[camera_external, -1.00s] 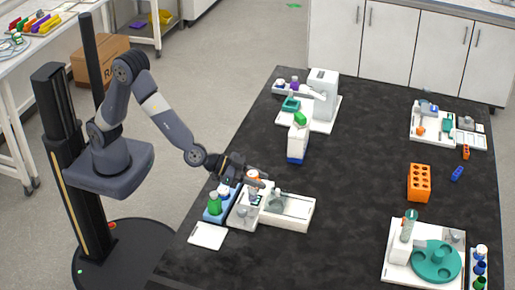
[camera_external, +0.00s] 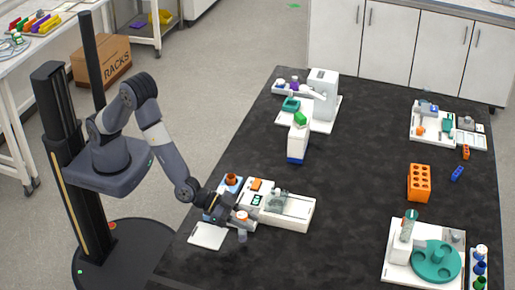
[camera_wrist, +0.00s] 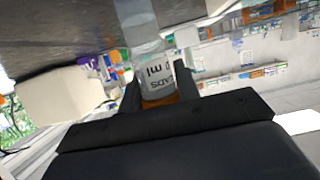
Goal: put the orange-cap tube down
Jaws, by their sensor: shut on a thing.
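In the wrist view, the tube's clear body with printed lettering (camera_wrist: 158,77) sits between the two dark fingers of my gripper (camera_wrist: 160,93). Some orange of the cap shows at its base there.
A white plate (camera_external: 207,235) lies left of the tube. A blue rack (camera_external: 230,188) stands behind, partly hidden by my arm. An orange rack (camera_external: 419,183) and a teal turntable station (camera_external: 437,261) stand to the right. The dark tabletop (camera_external: 335,250) between is clear.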

